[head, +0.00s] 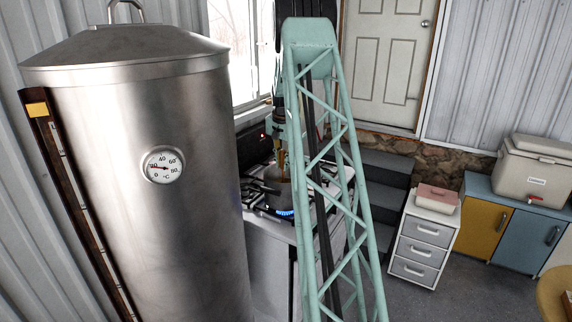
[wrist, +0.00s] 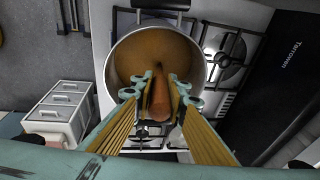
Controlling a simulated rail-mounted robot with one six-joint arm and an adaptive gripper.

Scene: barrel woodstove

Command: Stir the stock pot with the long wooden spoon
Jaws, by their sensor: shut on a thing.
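The stock pot (wrist: 113,68) stands on the stove and holds brown liquid. It shows from above in the wrist view. In the head view, the pot (head: 272,178) is partly hidden by my arm and gripper. My gripper (wrist: 160,92) is over the pot's near side, shut on the wooden spoon (wrist: 161,103). The spoon's reddish-brown handle lies between the fingers. Its far end points into the pot and looks dark against the liquid; how deep it reaches I cannot tell. My gripper (head: 282,155) is small in the head view.
The gas stove (wrist: 222,60) has other grates beside the pot, and a blue light glows at its front. A large steel tank (head: 150,210) with a dial stands at the left. A white drawer unit (head: 422,240) with a pink box (head: 437,194) stands at the right.

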